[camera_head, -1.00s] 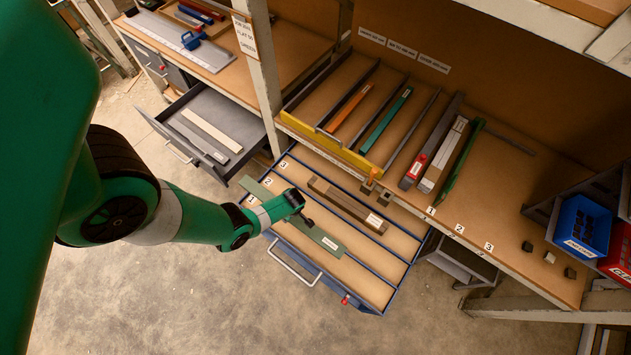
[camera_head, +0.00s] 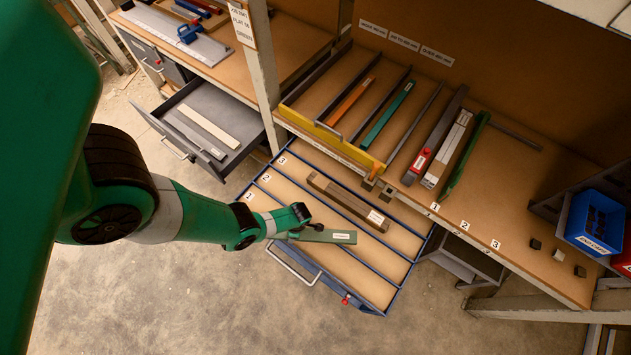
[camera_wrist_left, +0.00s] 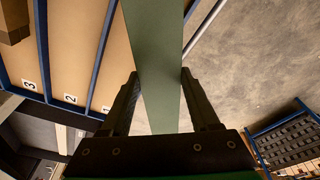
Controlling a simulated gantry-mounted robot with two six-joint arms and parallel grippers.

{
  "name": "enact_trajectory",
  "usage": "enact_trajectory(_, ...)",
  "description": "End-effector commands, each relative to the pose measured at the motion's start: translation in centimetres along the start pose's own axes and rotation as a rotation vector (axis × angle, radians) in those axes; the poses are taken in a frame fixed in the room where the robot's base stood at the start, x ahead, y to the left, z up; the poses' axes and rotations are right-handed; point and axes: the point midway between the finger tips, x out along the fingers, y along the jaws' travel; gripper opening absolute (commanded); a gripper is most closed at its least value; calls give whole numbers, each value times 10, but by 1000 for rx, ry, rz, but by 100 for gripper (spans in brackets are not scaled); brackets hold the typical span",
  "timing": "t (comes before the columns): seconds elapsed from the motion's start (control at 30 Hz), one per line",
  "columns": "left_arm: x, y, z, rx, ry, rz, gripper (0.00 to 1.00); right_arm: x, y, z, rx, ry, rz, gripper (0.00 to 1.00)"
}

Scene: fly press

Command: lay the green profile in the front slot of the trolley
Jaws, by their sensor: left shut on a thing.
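My left gripper (camera_head: 304,222) is shut on the green profile (camera_head: 335,237), a long flat dark-green bar with a white label near its right end. The bar runs out between the fingers in the left wrist view (camera_wrist_left: 158,60). In the head view its left part is hidden behind the gripper or not visible. It appears raised over the front part of the blue-railed trolley (camera_head: 408,272). The trolley has slots numbered 1, 2 and 3; slot 1, the front slot (camera_head: 365,284), shows bare board. My right gripper is not in view.
A brown bar (camera_head: 350,205) lies in the trolley's back slot. A grey drawer (camera_head: 240,120) stands open at the left. The bench behind holds a yellow-fronted rack (camera_head: 330,140) with several coloured bars. Blue bin (camera_head: 590,222) is at the right.

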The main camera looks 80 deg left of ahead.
Motion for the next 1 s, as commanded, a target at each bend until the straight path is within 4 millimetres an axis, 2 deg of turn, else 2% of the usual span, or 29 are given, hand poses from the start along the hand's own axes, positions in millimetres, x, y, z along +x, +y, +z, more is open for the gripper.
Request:
enact_trajectory(0.17, -8, -54, 16, 105, 0, 16, 0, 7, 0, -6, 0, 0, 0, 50)
enact_trajectory(0.3, -12, -96, 20, 294, -3, 49, 0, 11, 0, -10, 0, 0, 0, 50)
enact_trajectory(0.4, -15, -117, 19, 425, -4, 71, 0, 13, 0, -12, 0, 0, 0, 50)
enact_trajectory(0.5, -16, -131, 20, 512, -5, 86, 0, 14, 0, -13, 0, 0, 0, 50)
enact_trajectory(0.63, -17, -138, 20, 558, -6, 93, 0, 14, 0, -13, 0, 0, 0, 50)
enact_trajectory(0.77, -14, -136, 22, 560, -6, 93, 0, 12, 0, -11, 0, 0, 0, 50)
enact_trajectory(0.87, -6, -124, 31, 553, -7, 93, 0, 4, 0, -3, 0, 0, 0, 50)
enact_trajectory(1.0, 12, -91, 54, 547, -9, 93, 0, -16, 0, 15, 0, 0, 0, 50)
